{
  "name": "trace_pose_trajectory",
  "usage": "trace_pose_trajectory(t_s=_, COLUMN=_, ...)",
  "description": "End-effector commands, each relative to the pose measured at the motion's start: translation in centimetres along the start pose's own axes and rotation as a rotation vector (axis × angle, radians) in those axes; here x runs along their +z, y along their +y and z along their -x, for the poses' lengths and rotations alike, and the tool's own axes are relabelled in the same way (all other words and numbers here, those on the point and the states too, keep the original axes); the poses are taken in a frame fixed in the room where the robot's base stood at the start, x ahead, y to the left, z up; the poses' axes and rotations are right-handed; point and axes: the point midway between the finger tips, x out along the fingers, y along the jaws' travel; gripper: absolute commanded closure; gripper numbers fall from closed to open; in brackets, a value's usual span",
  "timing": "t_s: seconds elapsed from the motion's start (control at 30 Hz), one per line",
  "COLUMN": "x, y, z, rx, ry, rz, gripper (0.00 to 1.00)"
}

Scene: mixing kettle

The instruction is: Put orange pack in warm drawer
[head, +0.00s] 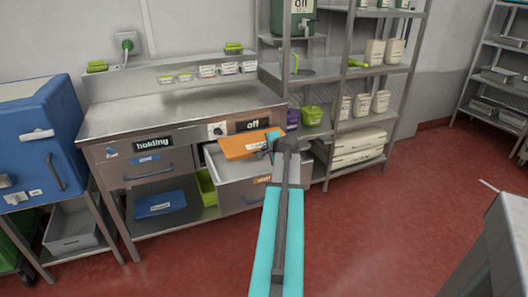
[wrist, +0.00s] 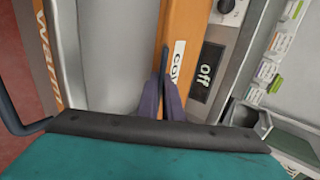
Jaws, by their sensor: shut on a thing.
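The orange pack (head: 240,148) is in my gripper (head: 272,146), held over the open warm drawer (head: 240,192). The drawer is pulled out under the right part of the steel counter, and its front has an orange label. In the wrist view, my gripper (wrist: 166,92) is shut on the orange pack (wrist: 175,42), which has a partly hidden white label. The warm drawer's front (wrist: 40,45) shows at the left of the wrist view with its orange label. The pack looks slightly tilted and hides part of the drawer's inside.
The closed holding drawer (head: 150,168) is left of the warm drawer. A dial (head: 217,130) and an "off" display (head: 254,125) sit above the open drawer. A blue cabinet (head: 40,140) stands left. A shelf rack (head: 345,110) stands close on the right. Red floor is clear in front.

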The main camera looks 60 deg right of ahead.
Motion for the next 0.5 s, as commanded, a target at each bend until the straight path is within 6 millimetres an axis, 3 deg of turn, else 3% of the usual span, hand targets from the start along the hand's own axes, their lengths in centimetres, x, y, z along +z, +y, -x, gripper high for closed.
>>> trace_pose_trajectory(t_s=0.27, x=-0.1, y=0.0, z=-0.1, rx=-0.007, ry=0.003, rz=-0.002, gripper=1.00)
trace_pose_trajectory(t_s=0.5, x=-0.1, y=1.7, z=-1.2, rx=-0.005, ry=0.003, rz=-0.002, gripper=1.00)
